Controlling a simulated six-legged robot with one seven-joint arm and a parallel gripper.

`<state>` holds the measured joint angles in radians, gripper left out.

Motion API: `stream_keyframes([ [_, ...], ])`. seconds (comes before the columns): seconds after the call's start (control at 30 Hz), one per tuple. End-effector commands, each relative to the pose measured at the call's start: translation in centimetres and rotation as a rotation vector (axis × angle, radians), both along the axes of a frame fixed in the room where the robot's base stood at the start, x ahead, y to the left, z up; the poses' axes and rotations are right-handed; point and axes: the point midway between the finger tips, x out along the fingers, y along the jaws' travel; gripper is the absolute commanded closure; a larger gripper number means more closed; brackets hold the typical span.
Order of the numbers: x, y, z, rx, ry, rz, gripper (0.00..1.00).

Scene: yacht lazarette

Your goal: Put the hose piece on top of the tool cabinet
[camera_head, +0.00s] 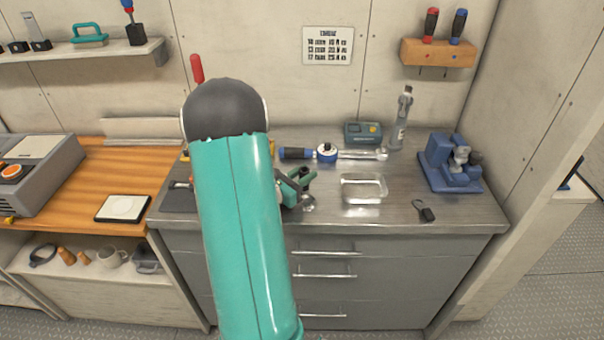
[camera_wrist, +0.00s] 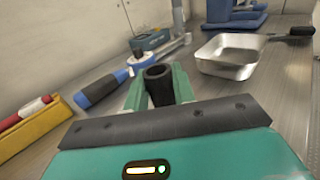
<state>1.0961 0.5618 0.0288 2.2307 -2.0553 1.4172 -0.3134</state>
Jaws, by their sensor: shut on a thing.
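The hose piece (camera_wrist: 160,86) is a short black tube with an open round end, seen in the wrist view. My gripper (camera_wrist: 158,90) has its green fingers shut on it, one finger on each side. In the head view my gripper (camera_head: 299,183) is partly hidden behind my teal arm and is over the cabinet's worktop; I cannot make out the hose piece there. The tool cabinet (camera_head: 400,250) is grey with several drawers and a bare metal top. I cannot tell whether the hose piece touches that top.
A shallow metal tray (camera_head: 364,188) is just right of my gripper. A blue vise (camera_head: 452,165) stands at the right. The front right top is mostly clear.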

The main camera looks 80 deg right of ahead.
Motion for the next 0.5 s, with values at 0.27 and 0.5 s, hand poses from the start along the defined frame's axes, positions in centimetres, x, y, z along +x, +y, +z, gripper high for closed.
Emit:
stream_keyframes([
  [0.27, 0.04, -0.10, -0.23, 0.001, -0.001, 0.001, 0.53],
  [0.5, 0.14, -0.14, -0.11, 0.000, 0.000, 0.001, 0.53],
])
